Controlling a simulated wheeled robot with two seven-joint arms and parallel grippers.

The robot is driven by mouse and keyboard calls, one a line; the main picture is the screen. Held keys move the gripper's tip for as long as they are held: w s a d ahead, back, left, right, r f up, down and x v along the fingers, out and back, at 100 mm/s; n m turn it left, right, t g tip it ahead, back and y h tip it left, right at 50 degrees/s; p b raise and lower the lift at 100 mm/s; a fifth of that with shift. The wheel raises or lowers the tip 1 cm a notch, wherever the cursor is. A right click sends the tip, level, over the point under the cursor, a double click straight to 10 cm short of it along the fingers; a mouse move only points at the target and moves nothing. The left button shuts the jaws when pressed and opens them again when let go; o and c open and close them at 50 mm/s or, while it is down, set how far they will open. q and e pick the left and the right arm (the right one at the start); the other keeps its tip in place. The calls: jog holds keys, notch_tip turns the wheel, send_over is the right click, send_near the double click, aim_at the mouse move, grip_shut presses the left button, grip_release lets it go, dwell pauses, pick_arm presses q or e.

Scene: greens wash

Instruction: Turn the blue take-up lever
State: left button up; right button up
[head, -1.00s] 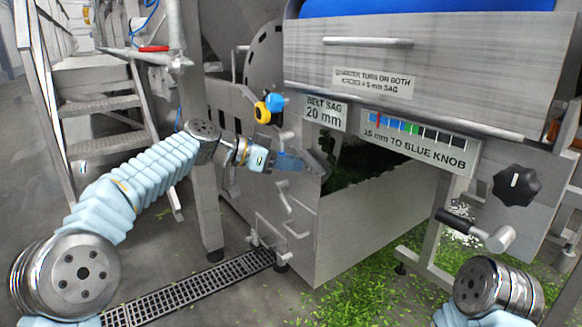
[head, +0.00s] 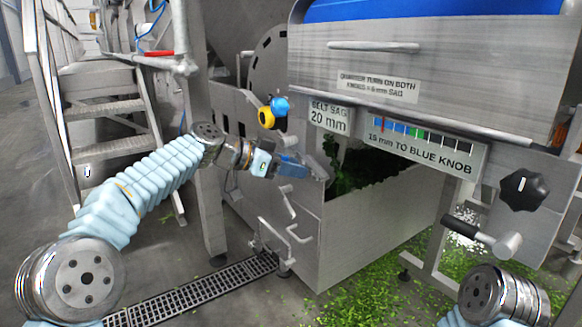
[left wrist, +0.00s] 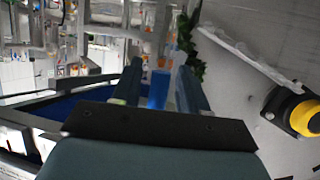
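My left gripper (head: 322,172) reaches in from the left to the steel machine, in front of the side wall below the BELT SAG sign. In the left wrist view, its two fingers (left wrist: 161,92) stand apart, with a narrow blue piece (left wrist: 158,88) between them and gaps visible on both sides. This blue piece looks like the lever's handle; I cannot tell whether the fingers touch it. In the head view, the fingers and lever overlap and are hard to separate. A round blue knob (head: 280,106) sits above, beside a yellow and black fitting (head: 267,117). My right gripper is out of view.
A sag sign (head: 329,119) and a coloured scale plate (head: 420,140) hang at the machine opening. A black star knob (head: 523,190) and a black-gripped crank (head: 462,224) are at the right. Bent steel handles (head: 299,233) stick out below the gripper. Steps (head: 105,110) stand left.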

pick_arm(q)
jog(key=v, duration=1.3)
jog(key=shift+s+a+p, duration=0.2)
jog(key=shift+a+p, duration=0.15)
jog(key=shift+r, duration=0.1)
